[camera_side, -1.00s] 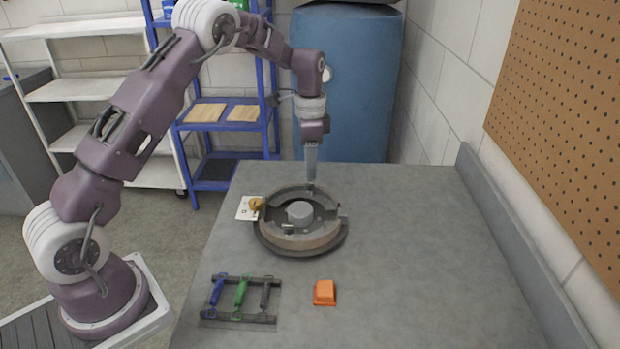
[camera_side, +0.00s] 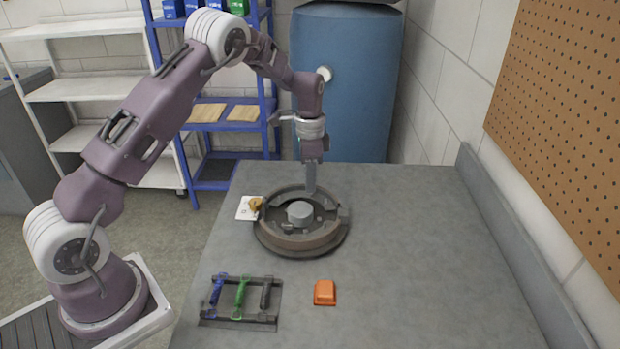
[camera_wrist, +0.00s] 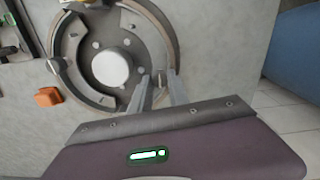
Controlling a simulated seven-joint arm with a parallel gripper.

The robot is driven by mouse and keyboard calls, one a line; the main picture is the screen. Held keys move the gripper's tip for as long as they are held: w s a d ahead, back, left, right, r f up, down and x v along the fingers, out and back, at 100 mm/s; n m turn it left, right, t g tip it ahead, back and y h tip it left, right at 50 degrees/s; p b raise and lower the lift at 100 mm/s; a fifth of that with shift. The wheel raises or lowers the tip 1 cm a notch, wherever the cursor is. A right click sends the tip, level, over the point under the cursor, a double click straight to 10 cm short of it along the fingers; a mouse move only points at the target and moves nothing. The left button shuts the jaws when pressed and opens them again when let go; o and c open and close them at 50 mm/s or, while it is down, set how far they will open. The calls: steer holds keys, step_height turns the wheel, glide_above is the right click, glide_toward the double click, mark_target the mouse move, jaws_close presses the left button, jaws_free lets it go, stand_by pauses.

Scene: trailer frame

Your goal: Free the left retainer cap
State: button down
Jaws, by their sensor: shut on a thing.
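A round brake assembly (camera_side: 322,238) with a raised grey hub (camera_side: 300,212) lies on the table; it also shows in the wrist view (camera_wrist: 167,38). My gripper (camera_side: 311,190) points down at the far side of its ring, fingertips inside the rim. In the wrist view my gripper's two fingers (camera_wrist: 157,82) reach the ring's lower right, beside the hub. They are shut on a small grey part between the tips, which looks like a retainer cap. It is tiny and partly hidden by the fingers, so I cannot tell which cap it is.
A white card with a brass-coloured piece (camera_side: 256,203) lies left of the brake. A dark rack (camera_side: 240,314) with blue, green and black tools lies at front left, and an orange block (camera_side: 325,292) at front. The table's right side is clear. A blue barrel (camera_side: 345,80) stands behind.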

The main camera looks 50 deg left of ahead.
steer(key=shift+n, duration=0.3)
steer(key=n, duration=0.3)
steer(key=shift+n, duration=0.3)
steer(key=n, duration=0.4)
steer(key=shift+w+n, duration=0.1)
steer(key=shift+n, duration=0.2)
steer(key=n, duration=0.4)
steer(key=shift+a, duration=0.1)
steer(key=shift+n, duration=2.4)
steer(key=c, duration=1.3)
jaws_free()
steer(key=shift+o, duration=0.2)
